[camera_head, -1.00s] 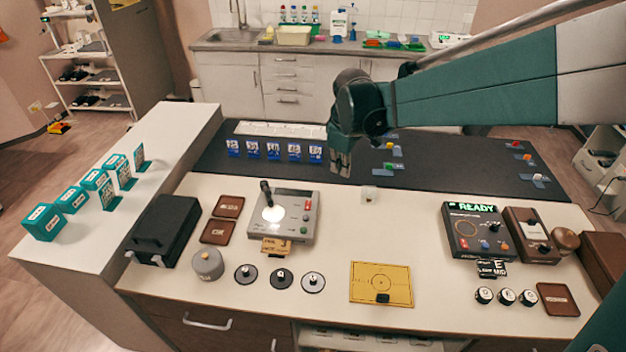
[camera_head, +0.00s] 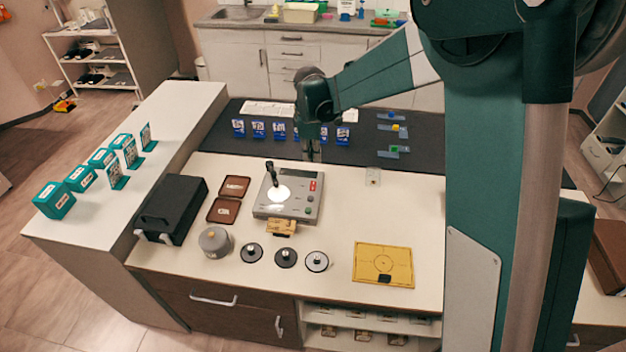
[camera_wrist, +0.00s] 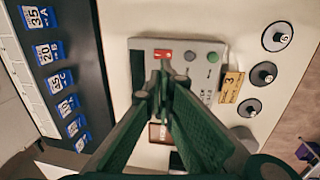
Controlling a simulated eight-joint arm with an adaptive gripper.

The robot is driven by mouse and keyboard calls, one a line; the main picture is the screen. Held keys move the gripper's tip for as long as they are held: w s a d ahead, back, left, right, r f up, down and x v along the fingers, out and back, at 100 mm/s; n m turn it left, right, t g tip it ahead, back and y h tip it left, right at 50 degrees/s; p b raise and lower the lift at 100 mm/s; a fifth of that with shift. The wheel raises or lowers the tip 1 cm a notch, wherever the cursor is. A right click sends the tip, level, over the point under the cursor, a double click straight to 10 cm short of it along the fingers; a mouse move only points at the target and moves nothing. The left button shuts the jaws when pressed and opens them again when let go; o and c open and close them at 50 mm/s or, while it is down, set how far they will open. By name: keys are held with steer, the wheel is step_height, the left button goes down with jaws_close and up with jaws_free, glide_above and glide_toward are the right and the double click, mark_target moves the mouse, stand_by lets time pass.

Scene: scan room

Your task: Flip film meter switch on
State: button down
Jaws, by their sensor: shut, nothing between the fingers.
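The film meter, a grey box (camera_head: 290,205) with a lit white disc and a black arm, stands on the white counter. Its red switch (camera_head: 313,186) is on the right part of its top, with a grey and a green button near it. In the wrist view, the red switch (camera_wrist: 163,55) lies just beyond the fingertips, partly covered by them. Whether it is flipped on is too small to tell. My gripper (camera_head: 311,157) is shut and empty, pointing down behind the meter's right back part; it also fills the middle of the wrist view (camera_wrist: 165,80).
A yellow tag (camera_head: 284,227) sits at the meter's front edge. Several black discs (camera_head: 286,257) and a grey pot (camera_head: 214,241) stand in front. Blue numbered cards (camera_head: 277,131) stand behind on the dark mat. A yellow plate (camera_head: 383,264) lies to the right.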

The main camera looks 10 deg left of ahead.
mark_target(314, 184)
steer(key=shift+f, duration=0.1)
stand_by(0.3)
steer(key=shift+w+f, duration=0.35)
steer(key=shift+f, duration=1.95)
steer(key=shift+w+f, duration=0.3)
steer(key=shift+f, duration=1.95)
steer(key=shift+w+f, duration=0.35)
steer(key=shift+f, duration=1.95)
steer(key=shift+w+f+g+b, duration=0.25)
steer(key=shift+f+g+b, duration=0.35)
steer(key=shift+b, duration=0.45)
steer(key=shift+w+b, duration=0.1)
steer(key=shift+b, duration=0.35)
steer(key=shift+w+d+r, duration=0.1)
steer(key=shift+s, duration=0.25)
